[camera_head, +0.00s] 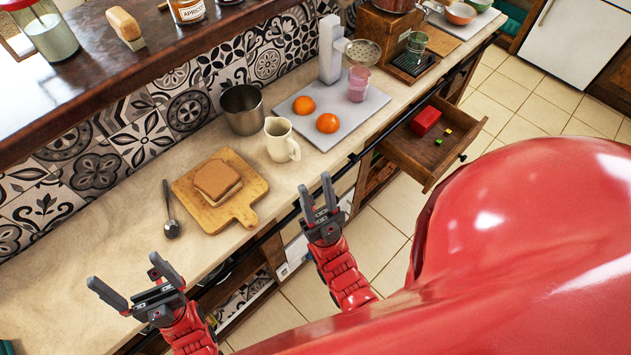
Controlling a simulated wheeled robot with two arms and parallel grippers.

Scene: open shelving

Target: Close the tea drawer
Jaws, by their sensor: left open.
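A wooden drawer (407,149) stands pulled out from under the counter at the right, with a dark knob (462,157) on its front. My left gripper (122,273) is open and empty over the near left part of the counter, far from the drawer.
The counter (130,215) holds a cutting board (240,210) with bread, a ladle (171,228), a cream jug (281,140), a metal pot (243,110) and a grey board (345,108) with oranges. A dark rail (352,160) runs along the counter front. Tiled floor (395,210) shows below the drawer.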

